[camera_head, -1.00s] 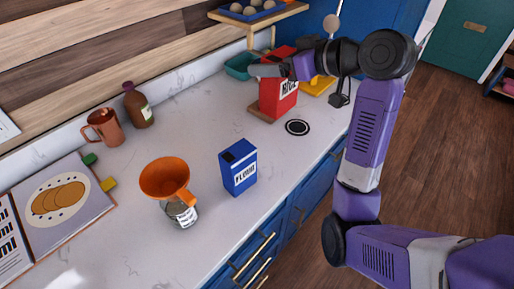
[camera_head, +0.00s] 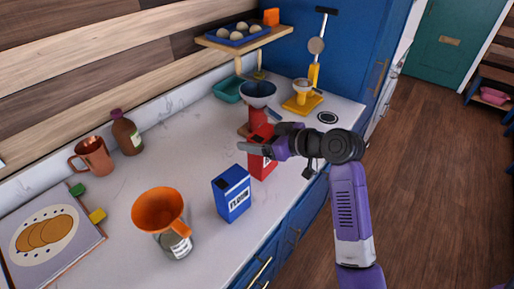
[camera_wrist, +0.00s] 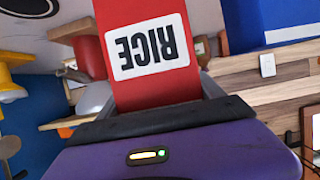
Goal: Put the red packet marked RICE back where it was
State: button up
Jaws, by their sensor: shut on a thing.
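The red packet marked RICE (camera_head: 263,167) is held in my gripper (camera_head: 262,149), just behind and right of the blue FLOUR packet (camera_head: 232,197). It looks roughly upright. I cannot tell whether its base touches the counter. In the wrist view the red packet (camera_wrist: 105,40) fills the space ahead of my gripper, with its white RICE label upside down. My gripper is shut on it; one grey finger shows at its left in the head view.
An orange funnel (camera_head: 160,208) sits on a jar at the front. Behind the packet, a dark blue funnel (camera_head: 257,92) tops a red container. A black-and-white disc (camera_head: 327,118) lies near a yellow stand (camera_head: 303,104).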

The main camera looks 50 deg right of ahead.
jog(key=shift+f, duration=2.15)
jog(key=shift+f, duration=0.25)
jog(key=o, duration=1.8)
jog(key=shift+r, duration=0.1)
jog(key=shift+c, duration=0.2)
